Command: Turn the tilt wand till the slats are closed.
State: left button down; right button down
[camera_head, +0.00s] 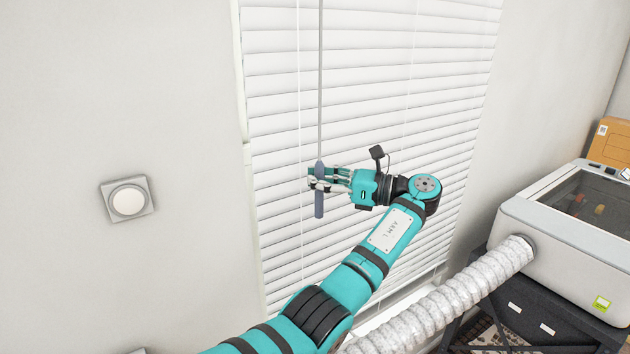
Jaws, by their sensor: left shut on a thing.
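The tilt wand (320,90) is a thin grey rod hanging in front of the white blind (375,85), with a thicker grey handle (319,207) at its lower end. My left gripper (320,179), on the teal arm, is shut on the wand's handle from the right; the fingers cover part of it. The handle's bottom sticks out below the fingers. The slats show broad white faces with thin grey lines between them; I cannot tell whether they are fully closed. My right gripper is not in view.
A large grey machine with a dark window (590,203) stands at the right on a dark stand. A pale ribbed hose (455,300) runs from it to the lower middle. A cardboard box (610,143) is behind it. A round wall dial (128,201) is at the left.

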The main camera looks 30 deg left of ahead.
pick_arm(q)
jog(key=shift+d+f+n+g+h, duration=0.15)
jog(key=shift+n+g+h, duration=0.25)
jog(key=shift+n+g, duration=0.6)
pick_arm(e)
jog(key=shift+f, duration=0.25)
pick_arm(q)
jog(key=c, duration=1.7)
grip_release()
jog(key=shift+c, duration=0.2)
jog(key=o, duration=0.5)
jog(key=shift+w+d, duration=0.2)
jog(key=shift+d, duration=0.2)
jog(key=shift+s+a, duration=0.1)
jog(key=shift+a, duration=0.1)
notch_tip(320, 180, up, 10)
jog(key=shift+r, duration=0.15)
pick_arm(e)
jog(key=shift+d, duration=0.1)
